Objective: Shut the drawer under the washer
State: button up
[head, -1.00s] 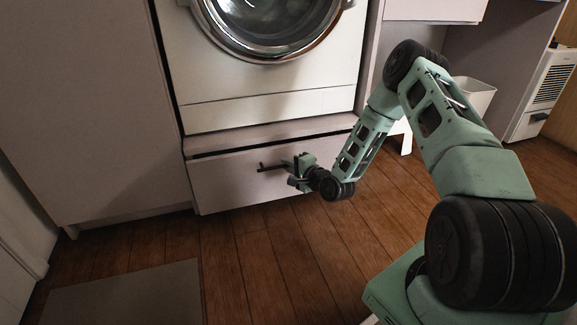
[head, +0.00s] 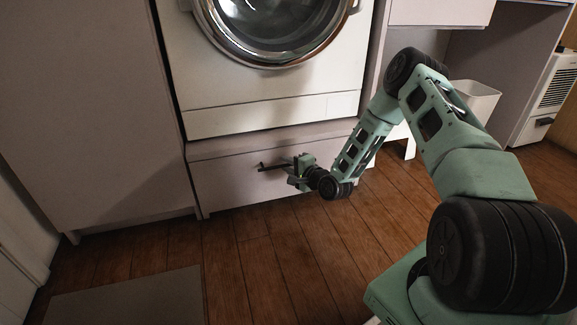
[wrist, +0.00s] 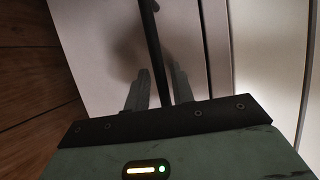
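The drawer (head: 228,184) is the wide pale panel low under the washer (head: 270,108). Its front sits close under the ledge, with no dark gap showing along its top edge. Whether it is fully flush I cannot tell. A dark bar handle (head: 267,167) crosses the drawer front. My gripper (head: 292,172) is at the right part of this handle. In the wrist view my gripper (wrist: 160,78) has its two fingers apart, with the handle (wrist: 154,40) running between them. The left finger stands clear of the bar; the right finger is beside it, contact unclear.
A tall pale cabinet (head: 90,110) stands left of the washer. A grey mat (head: 130,299) lies on the wooden floor (head: 260,265). A white bin (head: 474,99) and a white appliance (head: 548,95) stand at the right. The floor before the drawer is clear.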

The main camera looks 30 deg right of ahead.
jog(key=shift+w+r, duration=0.15)
jog(key=shift+r, duration=0.2)
jog(key=shift+s+r, duration=0.1)
jog(key=shift+s, duration=0.1)
jog(key=f+p+v, duration=0.1)
jog(key=p+v, duration=0.7)
jog(key=v, duration=0.9)
jog(key=shift+s, duration=0.2)
